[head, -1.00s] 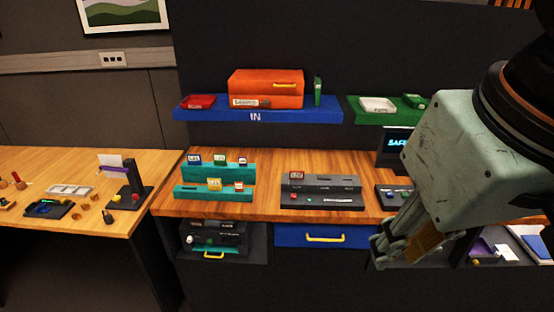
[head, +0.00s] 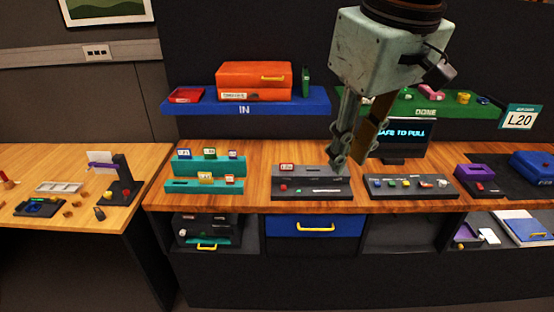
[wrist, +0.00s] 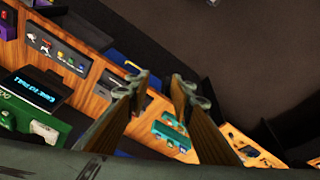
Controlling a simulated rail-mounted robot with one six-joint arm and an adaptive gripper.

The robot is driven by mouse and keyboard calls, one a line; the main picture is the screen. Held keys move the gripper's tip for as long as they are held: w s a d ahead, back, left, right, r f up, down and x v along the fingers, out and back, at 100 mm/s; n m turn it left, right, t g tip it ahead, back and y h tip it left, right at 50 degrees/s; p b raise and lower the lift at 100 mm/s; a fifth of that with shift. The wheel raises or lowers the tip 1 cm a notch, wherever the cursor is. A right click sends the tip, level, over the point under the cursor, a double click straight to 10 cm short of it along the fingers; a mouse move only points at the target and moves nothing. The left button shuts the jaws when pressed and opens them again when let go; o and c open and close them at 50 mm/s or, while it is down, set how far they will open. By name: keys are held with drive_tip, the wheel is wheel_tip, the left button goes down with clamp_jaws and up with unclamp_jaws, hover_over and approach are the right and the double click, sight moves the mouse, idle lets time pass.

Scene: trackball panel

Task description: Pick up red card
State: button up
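A teal stepped rack (head: 176,187) on the wooden bench holds several small upright cards, among them a reddish card (head: 230,179) at the right of its lower step. Another red-topped card (head: 287,168) stands in a slot at the back left of the grey panel (head: 318,196). Their labels are too small to read. My gripper (head: 349,162) hangs in front of the bench, pointing down, above the right end of the grey panel and apart from both cards. In the wrist view my gripper (wrist: 168,88) has its fingers spread, nothing between them; the teal rack (wrist: 170,131) appears beyond.
A dark screen (head: 404,136) reading "SAFE TO PULL" stands behind a second panel (head: 411,187) with coloured buttons. A blue shelf (head: 200,109) and a green shelf (head: 470,112) overhang the bench. A blue drawer (head: 314,227) is below. Bench space before the rack is narrow.

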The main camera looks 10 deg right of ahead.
drive_tip(key=w+n+p, duration=0.2)
drive_tip(key=w+n, duration=0.1)
drive_tip(key=w, duration=1.2)
drive_tip(key=n+g+p, duration=0.3)
drive_tip(key=n+p, duration=0.4)
drive_tip(key=n, duration=0.2)
hover_over(287, 163)
wheel_tip(287, 163, down, 22)
drive_tip(key=shift+w+a+f, duration=0.15)
drive_tip(key=shift+a+f, duration=0.05)
drive_tip(key=shift+f, duration=0.2)
drive_tip(key=shift+f, duration=4.3)
drive_tip(key=shift+d+f+p, duration=0.2)
drive_tip(key=shift+f+p, duration=0.4)
drive_tip(key=shift+f, duration=2)
